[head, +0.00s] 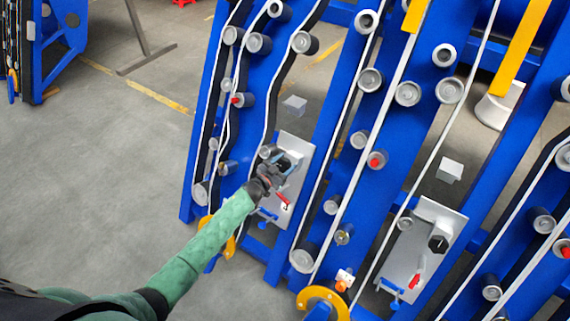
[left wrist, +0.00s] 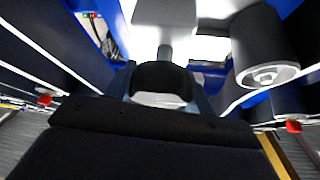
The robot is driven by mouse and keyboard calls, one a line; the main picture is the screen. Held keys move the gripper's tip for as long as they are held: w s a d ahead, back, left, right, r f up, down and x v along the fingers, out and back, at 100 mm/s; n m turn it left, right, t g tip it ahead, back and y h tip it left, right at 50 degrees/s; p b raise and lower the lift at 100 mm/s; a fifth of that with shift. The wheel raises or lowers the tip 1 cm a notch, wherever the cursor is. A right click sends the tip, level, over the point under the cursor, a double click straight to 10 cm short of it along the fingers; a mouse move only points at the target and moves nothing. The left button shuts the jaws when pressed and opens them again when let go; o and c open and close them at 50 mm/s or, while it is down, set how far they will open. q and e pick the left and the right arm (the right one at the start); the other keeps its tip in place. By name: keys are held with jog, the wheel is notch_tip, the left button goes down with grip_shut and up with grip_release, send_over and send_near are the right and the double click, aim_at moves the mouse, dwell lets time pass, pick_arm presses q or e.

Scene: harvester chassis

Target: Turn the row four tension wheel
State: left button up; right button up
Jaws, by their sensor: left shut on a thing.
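My left gripper (head: 284,167) reaches in from the lower left to the pale metal plate (head: 298,208) on the left blue chassis section. It is shut on a dark tension wheel, which it mostly hides in the head view. In the left wrist view the black rounded wheel (left wrist: 162,80) sits between the two grey-blue fingers. A red lever (head: 283,199) is just below the gripper on the plate. No row number can be read. My right gripper is not in view.
A similar plate (head: 428,218) with a black knob (head: 438,243) and red lever (head: 416,277) is on the section to the right. Rollers and white-edged belts (head: 270,95) run close around the gripper. Open floor (head: 90,190) lies to the left.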

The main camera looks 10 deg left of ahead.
pick_arm(q)
jog(key=shift+m, duration=0.4)
